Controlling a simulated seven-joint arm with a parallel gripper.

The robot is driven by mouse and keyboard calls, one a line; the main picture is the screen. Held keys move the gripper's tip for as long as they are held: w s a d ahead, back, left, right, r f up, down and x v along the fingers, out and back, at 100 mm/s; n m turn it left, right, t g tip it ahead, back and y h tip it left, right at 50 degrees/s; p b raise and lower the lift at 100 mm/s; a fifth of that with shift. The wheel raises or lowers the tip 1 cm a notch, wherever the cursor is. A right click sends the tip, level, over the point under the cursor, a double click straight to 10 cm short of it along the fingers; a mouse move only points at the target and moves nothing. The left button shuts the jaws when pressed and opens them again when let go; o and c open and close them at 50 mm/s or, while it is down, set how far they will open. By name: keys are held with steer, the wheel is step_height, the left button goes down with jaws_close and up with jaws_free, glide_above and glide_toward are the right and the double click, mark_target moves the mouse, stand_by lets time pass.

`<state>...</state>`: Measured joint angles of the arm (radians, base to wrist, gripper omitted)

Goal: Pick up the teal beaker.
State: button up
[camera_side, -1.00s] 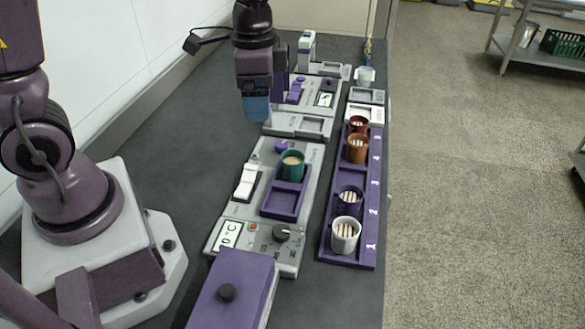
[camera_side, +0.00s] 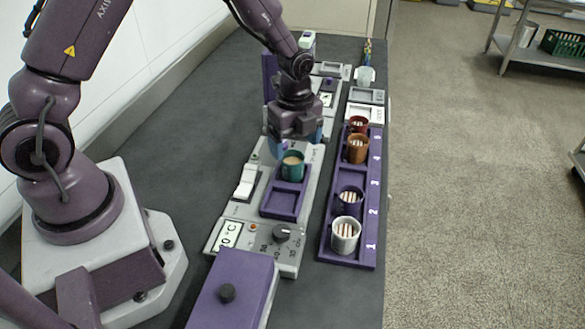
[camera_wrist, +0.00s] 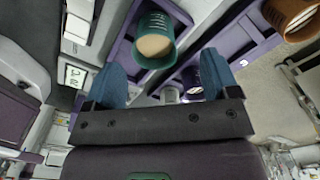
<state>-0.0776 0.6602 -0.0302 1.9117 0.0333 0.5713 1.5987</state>
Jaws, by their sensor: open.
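The teal beaker (camera_side: 292,167) stands upright in the far part of a purple tray on the heater-like unit, with tan contents. It also shows in the wrist view (camera_wrist: 154,35), at the top centre, beyond my fingertips. My gripper (camera_side: 305,142) is just behind and above the beaker in the side view, and its blue fingers are partly hidden by the beaker and the wrist. In the wrist view my gripper (camera_wrist: 163,75) is open and empty, its two blue fingers spread wide with the beaker ahead of the gap between them.
A purple numbered rack (camera_side: 332,240) to the right holds a white mug (camera_side: 345,236), a dark purple mug (camera_side: 350,200), an orange mug (camera_side: 357,149) and a red mug (camera_side: 358,124). A purple box with a black knob (camera_side: 232,290) stands in front.

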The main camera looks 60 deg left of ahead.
mark_target(293, 167)
steer(key=shift+s+f, duration=0.2)
steer(key=shift+f, duration=1.3)
steer(key=shift+s+f, duration=0.15)
steer(key=shift+f, duration=1.3)
steer(key=c, duration=1.1)
steer(key=shift+o, duration=0.2)
steer(key=shift+r, duration=0.1)
